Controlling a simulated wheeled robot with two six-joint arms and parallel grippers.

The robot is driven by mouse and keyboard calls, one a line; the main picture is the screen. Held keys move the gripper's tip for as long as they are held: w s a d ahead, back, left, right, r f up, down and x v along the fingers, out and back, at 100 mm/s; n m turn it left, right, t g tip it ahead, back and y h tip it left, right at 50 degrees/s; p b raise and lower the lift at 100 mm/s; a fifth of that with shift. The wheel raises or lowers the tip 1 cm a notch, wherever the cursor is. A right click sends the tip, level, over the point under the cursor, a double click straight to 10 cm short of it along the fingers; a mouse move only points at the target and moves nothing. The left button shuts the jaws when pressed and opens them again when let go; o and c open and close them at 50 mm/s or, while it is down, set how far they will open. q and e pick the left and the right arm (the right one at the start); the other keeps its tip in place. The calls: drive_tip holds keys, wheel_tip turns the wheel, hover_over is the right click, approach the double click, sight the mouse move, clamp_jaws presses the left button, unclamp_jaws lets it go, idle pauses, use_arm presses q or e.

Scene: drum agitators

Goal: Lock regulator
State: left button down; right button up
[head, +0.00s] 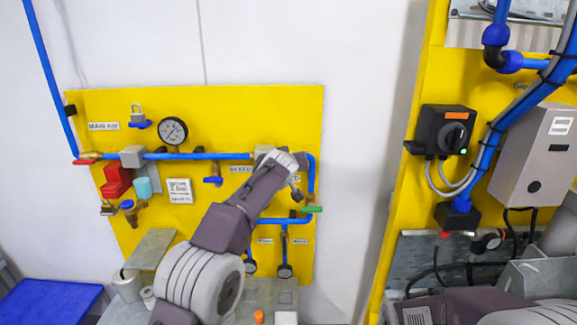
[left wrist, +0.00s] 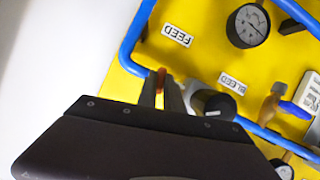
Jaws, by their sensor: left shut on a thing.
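The regulator shows in the left wrist view as a black knob (left wrist: 212,103) on a pale body, close beside my left gripper (left wrist: 162,90). The gripper's grey fingers are shut on a small orange-red piece (left wrist: 161,77), its end showing between the tips. In the head view my left gripper (head: 287,159) reaches the upper right of the yellow panel (head: 225,110). There it covers most of the regulator, and the held piece is hidden. My right gripper is out of frame.
A blue pipe (head: 200,156) runs across the panel and bends down beside my left gripper. A green handle (head: 312,209) sits just below right. A switch box (head: 446,130) is on the right panel.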

use_arm(q)
drive_tip(key=shift+d+f+m+y, duration=0.1)
drive_tip(key=shift+m+y, duration=0.5)
drive_tip(key=shift+m, duration=0.2)
drive_tip(key=c, duration=1.5)
unclamp_jaws()
drive_tip(key=b+v, duration=0.5)
drive_tip(key=v, duration=0.4)
drive_tip(key=shift+d, duration=0.1)
